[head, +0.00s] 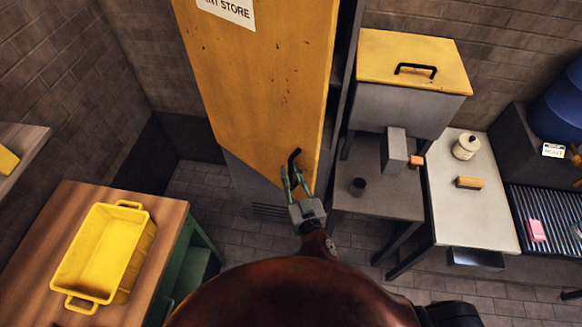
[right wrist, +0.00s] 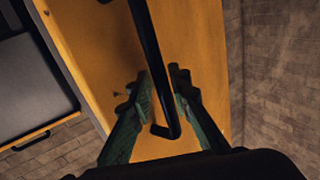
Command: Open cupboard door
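The tall cupboard's yellow door (head: 255,75) fills the upper middle of the head view. It stands ajar, with a dark gap and shelf edges (head: 343,85) showing along its right edge. Its black bar handle (head: 294,158) is low on the door near that edge, and it also runs down the middle of the right wrist view (right wrist: 152,65). My right gripper (head: 294,178) has its green fingers on either side of the handle, closed in on it; the exact contact is hard to see. In the right wrist view the fingers (right wrist: 160,95) flank the bar. My left gripper is not in view.
A yellow crate (head: 105,255) sits on a wooden bench (head: 45,235) at left. Right of the cupboard are a grey bin with a yellow lid (head: 410,60), a low grey table (head: 380,200) and a pale table (head: 470,215). Tiled floor shows between bench and cupboard.

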